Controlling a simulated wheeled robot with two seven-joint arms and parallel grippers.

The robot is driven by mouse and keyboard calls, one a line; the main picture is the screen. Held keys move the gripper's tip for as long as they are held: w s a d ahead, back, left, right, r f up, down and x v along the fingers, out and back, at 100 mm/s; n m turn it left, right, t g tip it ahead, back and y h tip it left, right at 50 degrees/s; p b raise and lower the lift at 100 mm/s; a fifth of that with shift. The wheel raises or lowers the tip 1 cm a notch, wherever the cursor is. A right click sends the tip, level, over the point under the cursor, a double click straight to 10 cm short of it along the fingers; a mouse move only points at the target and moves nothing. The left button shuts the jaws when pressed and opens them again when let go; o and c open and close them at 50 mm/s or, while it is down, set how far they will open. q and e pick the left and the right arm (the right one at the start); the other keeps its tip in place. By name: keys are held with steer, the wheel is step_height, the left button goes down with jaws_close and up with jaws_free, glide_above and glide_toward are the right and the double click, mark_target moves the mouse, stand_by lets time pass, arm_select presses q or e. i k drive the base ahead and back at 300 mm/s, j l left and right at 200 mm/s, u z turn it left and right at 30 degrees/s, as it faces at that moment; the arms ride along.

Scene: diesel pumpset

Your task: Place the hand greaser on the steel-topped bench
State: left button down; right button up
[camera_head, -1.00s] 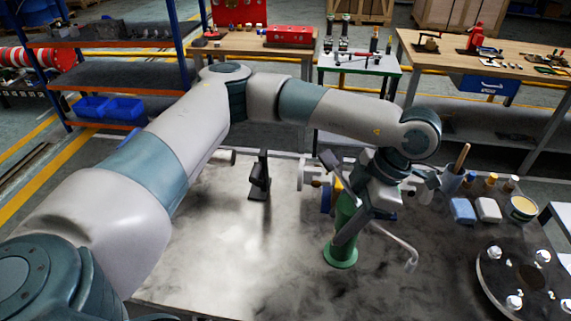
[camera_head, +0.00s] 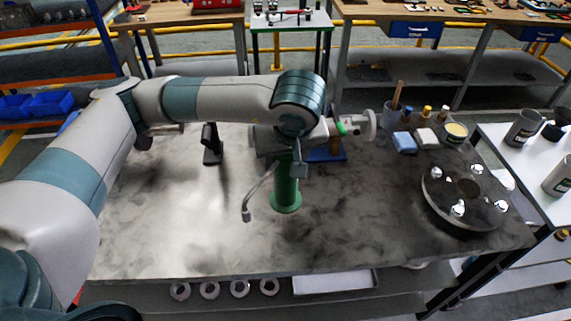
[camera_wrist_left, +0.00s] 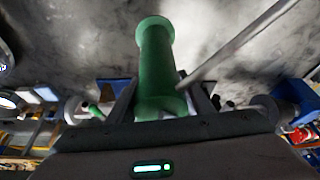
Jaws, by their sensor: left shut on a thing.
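The hand greaser (camera_head: 286,190) is a green cylinder with a round flange at its lower end and a bent grey pipe reaching to the left. My left gripper (camera_head: 297,163) is shut on its upper part and holds it upright over the steel-topped bench (camera_head: 165,225). I cannot tell whether the flange touches the grey, mottled top. In the left wrist view the greaser (camera_wrist_left: 157,60) sits between the fingers, its flange end away from the camera and the pipe slanting to the upper right. My right gripper is not in view.
A black stand (camera_head: 212,145) is left of the greaser. A flanged part (camera_head: 360,126) is behind it, partly hidden by my arm. A round plate with bolts (camera_head: 465,195) and small containers (camera_head: 456,131) are on the right. The bench's front left is clear.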

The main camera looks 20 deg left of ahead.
mark_target(164, 230)
steer(key=i+l, duration=0.15)
steer(key=l, duration=0.2)
steer(key=i+l, duration=0.1)
steer(key=l, duration=0.2)
steer(key=i+l, duration=0.15)
steer(key=l, duration=0.2)
steer(key=u, duration=2.05)
